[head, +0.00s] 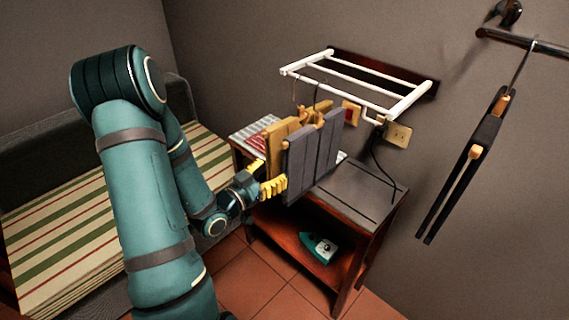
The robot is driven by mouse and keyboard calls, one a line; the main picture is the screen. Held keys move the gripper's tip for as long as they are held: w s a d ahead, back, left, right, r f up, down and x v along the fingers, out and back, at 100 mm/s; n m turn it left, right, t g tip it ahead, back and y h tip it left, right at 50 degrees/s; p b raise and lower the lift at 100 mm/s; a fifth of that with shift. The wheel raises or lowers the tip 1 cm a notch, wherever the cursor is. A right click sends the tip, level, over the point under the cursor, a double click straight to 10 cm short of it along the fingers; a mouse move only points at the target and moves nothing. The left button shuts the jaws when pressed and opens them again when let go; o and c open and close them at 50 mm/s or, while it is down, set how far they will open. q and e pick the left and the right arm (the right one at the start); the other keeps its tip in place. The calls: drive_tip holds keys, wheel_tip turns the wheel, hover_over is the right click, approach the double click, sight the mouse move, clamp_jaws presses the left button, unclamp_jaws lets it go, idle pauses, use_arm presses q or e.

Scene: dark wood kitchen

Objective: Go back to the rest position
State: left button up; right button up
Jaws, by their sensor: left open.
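My left arm comes in from the left, and its left gripper (267,177) is open. Its yellow fingers are close to the left edge of a hanging wooden and grey slatted hanger (312,155). I cannot tell if they touch it. The hanger hangs by hooks under a white wall rack (355,82). My right gripper is not in view.
A wooden side table (365,192) stands under the rack, with a teal iron (319,247) on its lower shelf. A striped bench (65,225) is at left. Another dark hanger (466,160) hangs from a wall rod (520,40) at right. Tiled floor (250,290) shows in front.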

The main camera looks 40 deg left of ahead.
use_arm(q)
drive_tip(key=shift+s+a, duration=0.1)
drive_tip(key=shift+s, duration=1.55)
drive_tip(key=w+d+f+n+g, duration=0.1)
drive_tip(key=d+f+g, duration=0.4)
drive_tip(key=f, duration=0.4)
drive_tip(key=w+d+f+n+g, duration=0.1)
drive_tip(key=d+f+n+g, duration=0.15)
drive_tip(key=d+f, duration=0.5)
drive_tip(key=s+d+f+g+h, duration=0.3)
drive_tip(key=s+d+f+g, duration=0.7)
drive_tip(key=s+d+f, duration=0.3)
drive_tip(key=w+d+r+t, duration=0.1)
drive_tip(key=w+d+r, duration=0.2)
drive_tip(key=w+r, duration=0.3)
drive_tip(key=shift+d+r+m, duration=0.2)
drive_tip(key=shift+d+m, duration=0.2)
drive_tip(key=shift+m, duration=0.05)
